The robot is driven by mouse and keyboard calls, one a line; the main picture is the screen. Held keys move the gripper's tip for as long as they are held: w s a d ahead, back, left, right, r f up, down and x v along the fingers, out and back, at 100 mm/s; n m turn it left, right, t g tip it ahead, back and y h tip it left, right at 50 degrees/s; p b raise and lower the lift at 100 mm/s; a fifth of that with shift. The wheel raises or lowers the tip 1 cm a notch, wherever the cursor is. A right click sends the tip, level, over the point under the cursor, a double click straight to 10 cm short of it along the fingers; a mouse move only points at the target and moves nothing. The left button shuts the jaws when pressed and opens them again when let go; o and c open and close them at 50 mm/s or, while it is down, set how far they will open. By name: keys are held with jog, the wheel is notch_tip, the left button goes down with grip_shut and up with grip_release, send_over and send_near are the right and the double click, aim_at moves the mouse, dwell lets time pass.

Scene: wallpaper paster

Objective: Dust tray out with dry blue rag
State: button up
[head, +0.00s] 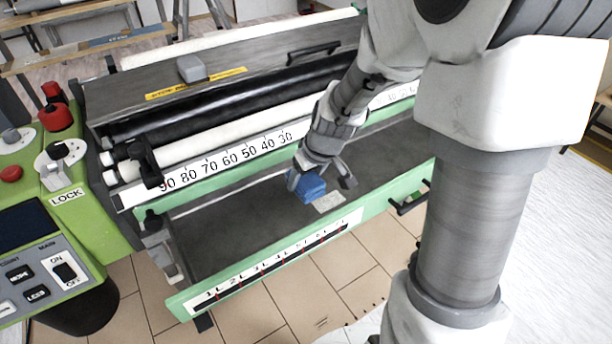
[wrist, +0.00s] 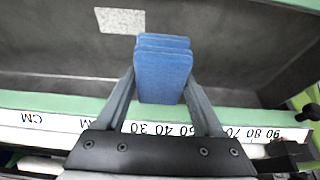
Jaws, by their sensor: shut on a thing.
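The tray (head: 225,235) is a long dark trough with green edges at the front of the machine. A folded blue rag (head: 312,187) is held low over the tray's floor; I cannot tell whether it touches it. My gripper (head: 322,184) is shut on the rag. In the wrist view the rag (wrist: 163,72) sits between the two fingers of my gripper (wrist: 163,95). A pale speckled patch (head: 328,202) lies on the tray floor beside the rag, and it also shows in the wrist view (wrist: 120,20).
A white ruler strip (head: 230,155) and rollers (head: 220,113) run along the tray's back. A green control panel (head: 50,240) with red buttons stands at the left. A black handle (head: 410,200) sticks out from the tray's front. The tray's left part is clear.

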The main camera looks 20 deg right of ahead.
notch_tip(320, 180, down, 7)
jog(key=b, duration=0.6)
jog(key=shift+r, duration=0.2)
jog(key=shift+r, duration=0.15)
